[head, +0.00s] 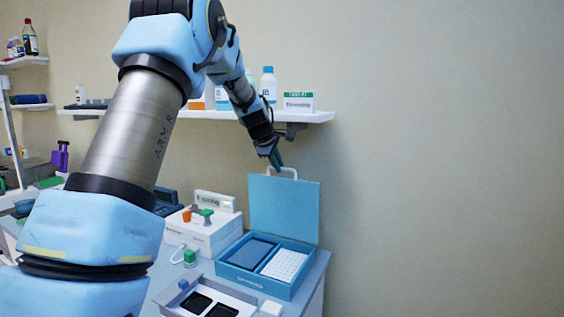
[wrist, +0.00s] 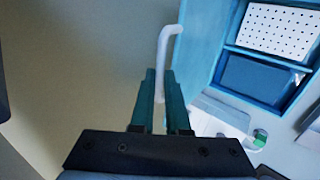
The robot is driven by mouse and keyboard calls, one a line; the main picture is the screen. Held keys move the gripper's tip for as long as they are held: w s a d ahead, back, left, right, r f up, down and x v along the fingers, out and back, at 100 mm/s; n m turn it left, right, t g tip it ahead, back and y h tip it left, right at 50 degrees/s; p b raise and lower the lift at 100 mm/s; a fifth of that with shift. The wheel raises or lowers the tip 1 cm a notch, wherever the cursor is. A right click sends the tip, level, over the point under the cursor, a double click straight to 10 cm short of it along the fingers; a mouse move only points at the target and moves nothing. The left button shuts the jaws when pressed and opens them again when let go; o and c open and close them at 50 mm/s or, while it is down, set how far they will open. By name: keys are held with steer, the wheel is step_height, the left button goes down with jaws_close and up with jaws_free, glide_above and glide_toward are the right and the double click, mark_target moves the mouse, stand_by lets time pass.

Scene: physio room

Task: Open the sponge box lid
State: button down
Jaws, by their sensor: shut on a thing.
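The sponge box (head: 285,290) is a blue box on the counter with its lid (head: 284,207) standing upright at the back. A white handle (head: 290,169) sits on the lid's top edge. My gripper (head: 276,160) is shut on the handle at the top of the lid. In the wrist view my gripper's green fingers (wrist: 161,88) close around the white handle (wrist: 168,40). The open box shows a dark blue compartment (head: 247,251) and a white perforated piece (head: 284,264); the perforated piece also shows in the wrist view (wrist: 278,28).
A white device (head: 203,230) with orange and green parts stands left of the box. A tray (head: 208,302) with black recesses lies in front. A wall shelf (head: 310,117) with bottles and a carton is above. The wall to the right is bare.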

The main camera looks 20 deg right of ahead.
steer(key=shift+w+d+r, duration=0.1)
steer(key=shift+w+r, duration=0.05)
steer(key=shift+r, duration=0.1)
steer(key=c, duration=1.2)
jaws_free()
steer(key=shift+f, duration=0.1)
steer(key=s+a+b, duration=0.2)
steer(key=s+a, duration=0.1)
steer(key=s+a+b, duration=0.3)
steer(key=s+a+r+b, duration=0.1)
steer(key=s+a+b, duration=0.1)
steer(key=s, duration=0.1)
steer(key=shift+s+a, duration=0.25)
steer(key=shift+a, duration=0.15)
steer(key=shift+f, duration=0.1)
